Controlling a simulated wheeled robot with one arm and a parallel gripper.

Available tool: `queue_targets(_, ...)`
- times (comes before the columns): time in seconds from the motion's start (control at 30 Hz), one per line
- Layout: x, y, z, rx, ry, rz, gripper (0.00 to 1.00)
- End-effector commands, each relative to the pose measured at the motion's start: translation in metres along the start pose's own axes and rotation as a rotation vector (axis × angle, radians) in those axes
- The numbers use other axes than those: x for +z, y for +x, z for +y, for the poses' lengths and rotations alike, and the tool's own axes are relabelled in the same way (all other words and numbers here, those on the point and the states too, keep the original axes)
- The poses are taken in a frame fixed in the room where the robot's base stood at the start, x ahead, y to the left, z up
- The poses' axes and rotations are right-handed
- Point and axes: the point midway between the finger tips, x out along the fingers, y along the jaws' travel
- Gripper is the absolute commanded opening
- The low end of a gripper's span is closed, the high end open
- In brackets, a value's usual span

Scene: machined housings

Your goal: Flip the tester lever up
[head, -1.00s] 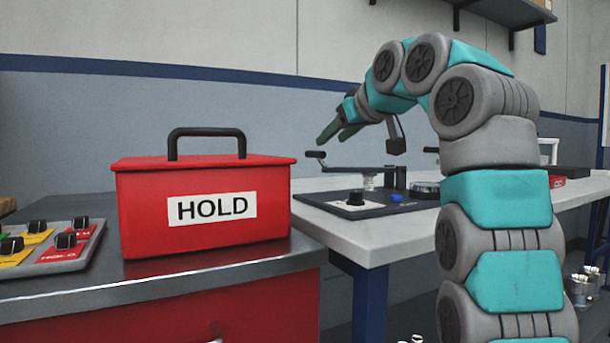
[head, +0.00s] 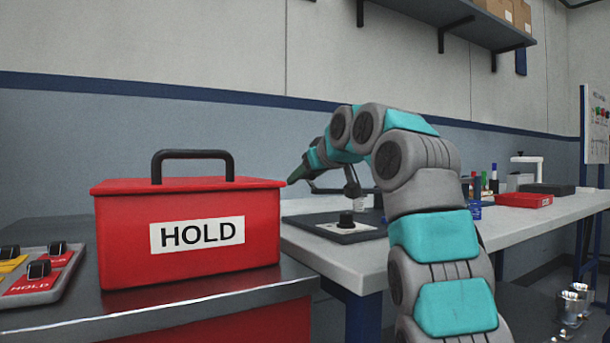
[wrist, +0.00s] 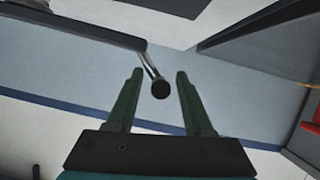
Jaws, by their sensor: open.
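The tester (head: 312,218) is a dark flat base with a light panel and a black knob on the bench, left of my arm.
A red HOLD box (head: 185,235) with a black handle stands close on the left, on a dark cabinet top. The pale bench (head: 440,232) extends right, with bottles and a red tray (head: 523,200) farther back.

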Motion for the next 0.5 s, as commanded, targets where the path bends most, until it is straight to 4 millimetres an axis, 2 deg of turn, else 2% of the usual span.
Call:
queue_targets(0.13,-0.0001,-0.0006,0.0,0.0,0.0,0.001,0.5)
queue_targets(0.5,-0.0003,-0.0009,-0.0002,0.0,0.0,0.001,0.08)
